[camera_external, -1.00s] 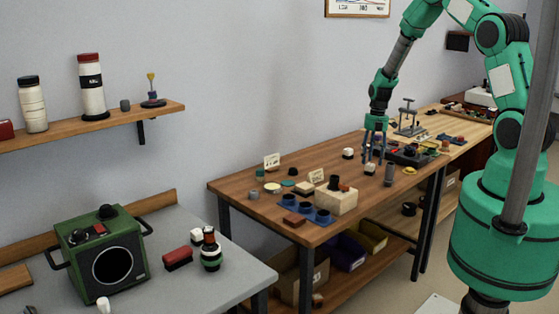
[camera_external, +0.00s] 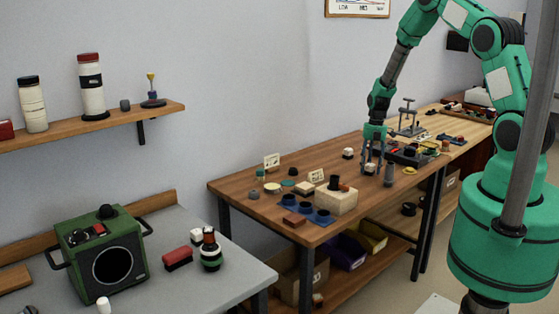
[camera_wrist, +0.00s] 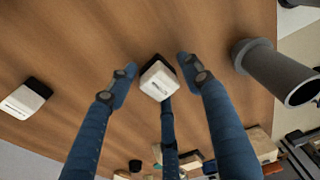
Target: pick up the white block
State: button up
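A white block with a black part (camera_wrist: 158,82) sits on the wooden table, between the spread fingers of my gripper (camera_wrist: 157,78) in the wrist view. It also shows low between the fingers in the external view (camera_external: 370,168). My gripper (camera_external: 373,168) points down and is open, with visible gaps between its fingers and the block. A third finger reaches close to the block's lower edge; whether it touches is unclear. A second white block with a black part (camera_wrist: 25,98) lies apart to the left; in the external view it is behind my gripper (camera_external: 348,153).
A grey cylinder (camera_wrist: 277,72) stands close to the right of my fingers, also visible in the external view (camera_external: 389,176). A pale wooden box (camera_external: 336,201) and a blue holder with cups (camera_external: 305,212) are nearer the table's left end. The wood between the two white blocks is bare.

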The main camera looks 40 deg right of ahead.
aim_at(370, 165)
jog(key=c, duration=0.8)
jog(key=shift+r, duration=0.15)
notch_tip(370, 165, up, 10)
jog(key=shift+f+p, duration=0.1)
jog(key=shift+p, duration=0.5)
